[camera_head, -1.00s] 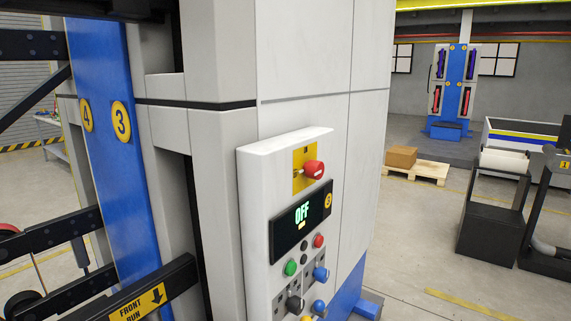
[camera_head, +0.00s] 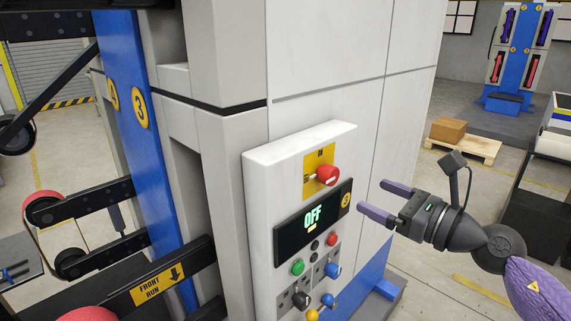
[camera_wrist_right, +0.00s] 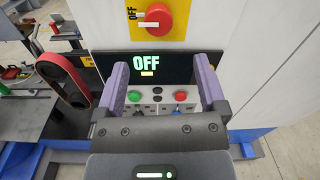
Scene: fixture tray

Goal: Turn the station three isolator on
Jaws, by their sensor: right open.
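The isolator is a red rotary knob (camera_head: 327,174) on a yellow plate (camera_head: 312,187) at the top of a white control panel (camera_head: 262,170). The knob also shows at the top of the right wrist view (camera_wrist_right: 154,18). Below it a black display (camera_head: 291,236) reads OFF and carries a yellow badge whose number is hard to read. My right gripper (camera_head: 378,200) is open and empty, to the right of the panel, apart from the knob. Its two purple fingers (camera_wrist_right: 162,85) frame the display in the right wrist view. My left gripper is not in view.
Below the display are a green button (camera_head: 297,267), a red button (camera_head: 330,240), and blue and black selector knobs. A blue column (camera_head: 140,150) marked 3 and black rails stand left. A pallet with a box (camera_head: 448,129) lies at the back right.

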